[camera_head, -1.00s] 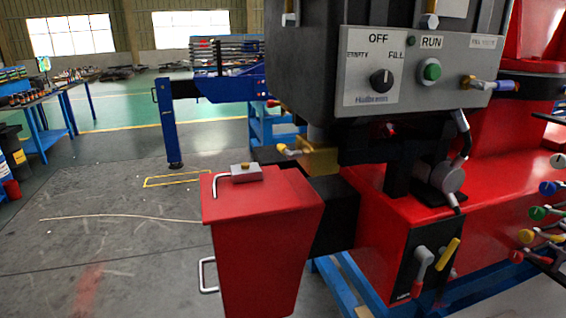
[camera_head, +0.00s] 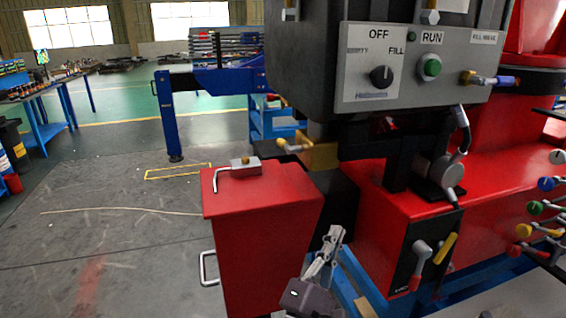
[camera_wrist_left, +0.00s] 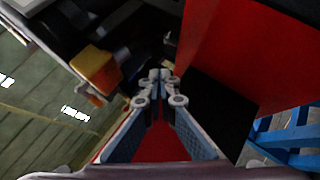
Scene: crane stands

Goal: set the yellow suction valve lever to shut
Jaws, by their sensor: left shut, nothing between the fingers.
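A yellow lever (camera_head: 447,246) sits tilted on the black panel of the red machine, beside a grey lever with a red tip (camera_head: 419,264). Another yellow-tipped lever (camera_head: 290,146) is at the yellow valve block (camera_head: 320,156) behind the red box; the block also shows in the left wrist view (camera_wrist_left: 95,68). I cannot tell which is the suction valve lever. My left gripper (camera_head: 335,234) is shut and empty, to the right of the red box, left of the black panel and below the valve block. In the wrist view its fingertips (camera_wrist_left: 160,76) are together. My right gripper is not in view.
The red box (camera_head: 262,235) with a side handle stands left of my gripper. A grey control box (camera_head: 400,75) hangs above. Blue frame rails (camera_head: 355,285) run below. Several coloured levers (camera_head: 530,235) stick out at the right. The floor at the left is mostly clear.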

